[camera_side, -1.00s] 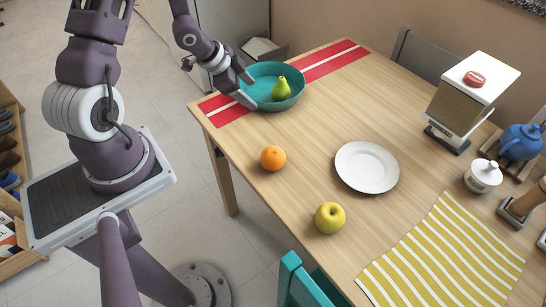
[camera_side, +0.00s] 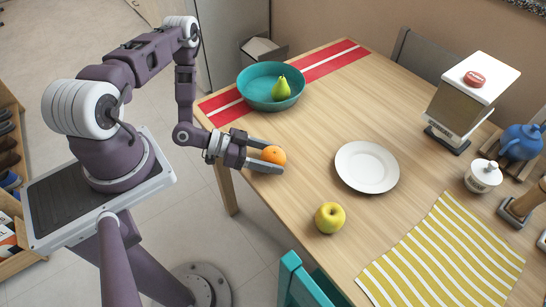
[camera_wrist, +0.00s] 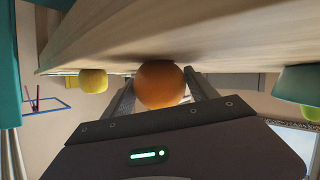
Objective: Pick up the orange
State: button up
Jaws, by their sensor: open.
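The orange (camera_side: 273,155) rests on the wooden table near its left edge. My gripper (camera_side: 268,158) is low over the table and open, with its two fingers reaching out on either side of the orange. In the wrist view the orange (camera_wrist: 160,84) sits between the two fingers (camera_wrist: 162,92), near their tips. I cannot tell whether either finger touches it.
A yellow apple (camera_side: 330,217) and a white plate (camera_side: 394,180) stand to the right. A teal bowl (camera_side: 246,88) with a green pear (camera_side: 281,88) is behind, on a red runner (camera_side: 330,66). A striped yellow cloth (camera_side: 440,260) lies at front right. A teal chair (camera_side: 290,270) borders the front.

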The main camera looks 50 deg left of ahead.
jog(key=c, duration=1.2)
